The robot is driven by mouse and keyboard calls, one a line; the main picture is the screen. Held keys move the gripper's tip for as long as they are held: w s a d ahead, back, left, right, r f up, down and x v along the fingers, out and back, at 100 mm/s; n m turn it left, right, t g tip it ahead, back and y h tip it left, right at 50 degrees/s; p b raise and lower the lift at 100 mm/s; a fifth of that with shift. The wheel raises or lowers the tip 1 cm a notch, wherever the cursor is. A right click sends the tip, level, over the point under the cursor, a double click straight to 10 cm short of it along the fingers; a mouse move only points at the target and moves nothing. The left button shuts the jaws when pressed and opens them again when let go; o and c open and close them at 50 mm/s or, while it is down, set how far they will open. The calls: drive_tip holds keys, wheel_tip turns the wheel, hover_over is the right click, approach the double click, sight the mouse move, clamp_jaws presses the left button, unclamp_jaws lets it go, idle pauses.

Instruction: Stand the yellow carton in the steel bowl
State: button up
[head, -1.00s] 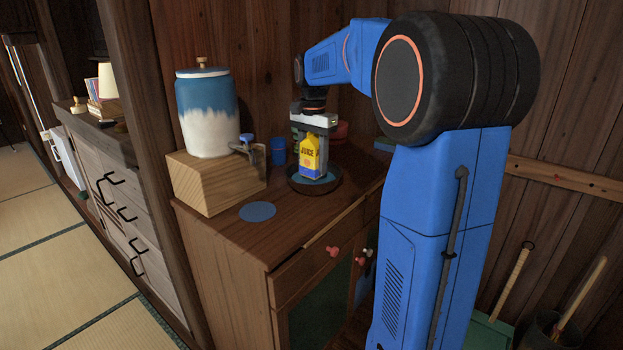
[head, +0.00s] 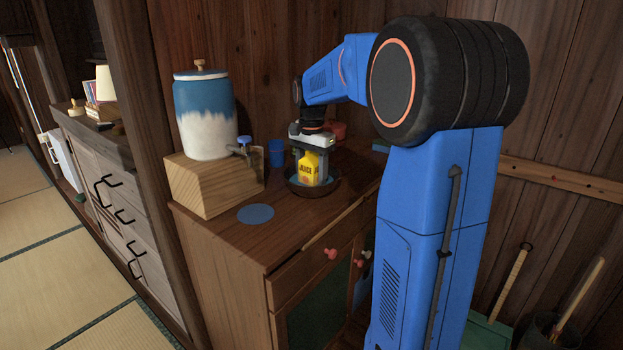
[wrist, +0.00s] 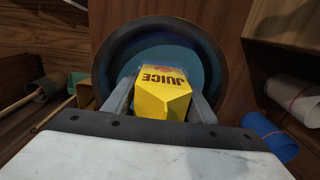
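The yellow juice carton (head: 309,168) sits low inside the dark round bowl (head: 298,190), its lower part behind the near rim. It looks roughly upright; whether its base touches the bowl floor is hard to tell. My gripper (head: 312,152) points down from above, with its fingers on either side of the carton. In the wrist view, the carton (wrist: 163,98) lies between both fingers of my gripper (wrist: 162,92), which look closed against its sides. The bowl's dark rim and blue-green inside (wrist: 155,52) surround the carton there.
The bowl stands on a wooden cabinet (head: 225,236). To its left are a blue cup (head: 277,152), a blue-and-white crock (head: 207,115) on a wooden block (head: 210,188), and a flat blue disc (head: 255,213). A red object (head: 338,131) is behind.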

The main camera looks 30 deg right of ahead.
drive_tip(key=shift+r, duration=0.15)
wheel_tip(320, 180, up, 12)
idle(0.6)
drive_tip(key=s+a+f+n+t, duration=0.1)
drive_tip(key=s+a+f+n, duration=0.3)
drive_tip(key=s, duration=0.6)
drive_tip(key=s+a+f+n+t, duration=0.2)
drive_tip(key=s+a+f+n, duration=0.3)
drive_tip(key=s+f, duration=0.3)
drive_tip(key=s+a+f+n+t, duration=0.1)
drive_tip(key=s+a+f+n, duration=0.4)
drive_tip(key=s, duration=0.7)
drive_tip(key=shift+a+f+t, duration=0.4)
drive_tip(key=shift+a+f, duration=0.5)
drive_tip(key=shift+s, duration=0.1)
